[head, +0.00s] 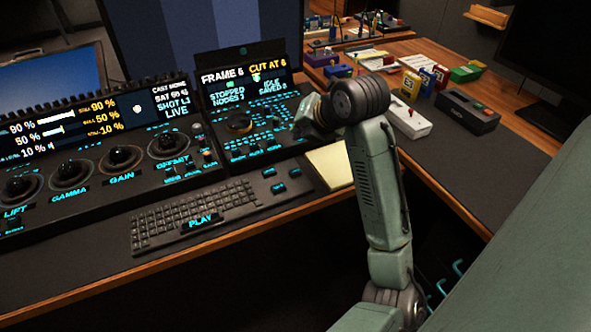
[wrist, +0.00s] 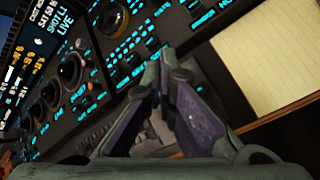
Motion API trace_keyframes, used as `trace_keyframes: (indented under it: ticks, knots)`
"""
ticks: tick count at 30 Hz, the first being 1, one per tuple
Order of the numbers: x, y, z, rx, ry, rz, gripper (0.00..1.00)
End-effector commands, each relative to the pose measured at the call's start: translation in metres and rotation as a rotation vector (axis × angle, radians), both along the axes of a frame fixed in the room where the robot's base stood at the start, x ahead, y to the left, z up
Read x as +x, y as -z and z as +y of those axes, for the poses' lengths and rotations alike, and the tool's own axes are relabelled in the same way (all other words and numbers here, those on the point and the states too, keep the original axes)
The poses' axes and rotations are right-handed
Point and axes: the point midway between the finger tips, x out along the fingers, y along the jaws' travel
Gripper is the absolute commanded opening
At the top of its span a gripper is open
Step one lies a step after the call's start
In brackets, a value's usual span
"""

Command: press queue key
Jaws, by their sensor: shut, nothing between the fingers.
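The right-hand control panel (head: 258,138) has a dial (head: 238,123) and several small keys with glowing cyan labels. I cannot read which one is the queue key. Its screen (head: 245,84) reads "FRAME 6", "CUT AT 6", "STOPPED", "NODES 7", "IDLE" and what looks like "SAVED 5". My gripper (head: 304,126) is at the right edge of this panel and hides some keys there. In the wrist view my gripper (wrist: 166,62) is shut and empty, its tips meeting in front of the lit keys (wrist: 140,40). I cannot tell whether the tips touch a key.
A grading panel with trackballs (head: 121,158) stands to the left. A keyboard (head: 190,215) lies in front, with a yellow notepad (head: 330,166) to its right. Several small boxes and devices (head: 408,118) stand on the desk at the right.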

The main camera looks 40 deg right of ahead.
Motion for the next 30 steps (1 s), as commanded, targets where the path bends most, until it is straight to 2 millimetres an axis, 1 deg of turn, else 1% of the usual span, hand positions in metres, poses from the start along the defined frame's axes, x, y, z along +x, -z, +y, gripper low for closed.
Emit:
trace_keyframes:
  ticks: [5, 8, 18, 21, 24, 30]
  knots:
    - [0.000, 0.013, 0.000, 0.001, 0.001, 0.000, 0.00]
    - [0.000, 0.025, 0.000, 0.001, 0.001, 0.000, 0.00]
    - [0.000, 0.076, 0.000, 0.001, 0.000, -0.001, 0.00]
    - [0.000, 0.084, 0.000, 0.001, 0.001, -0.001, 0.00]
    - [0.000, 0.087, 0.000, 0.001, 0.001, -0.001, 0.00]
    - [0.000, 0.086, 0.000, 0.000, 0.001, -0.001, 0.00]
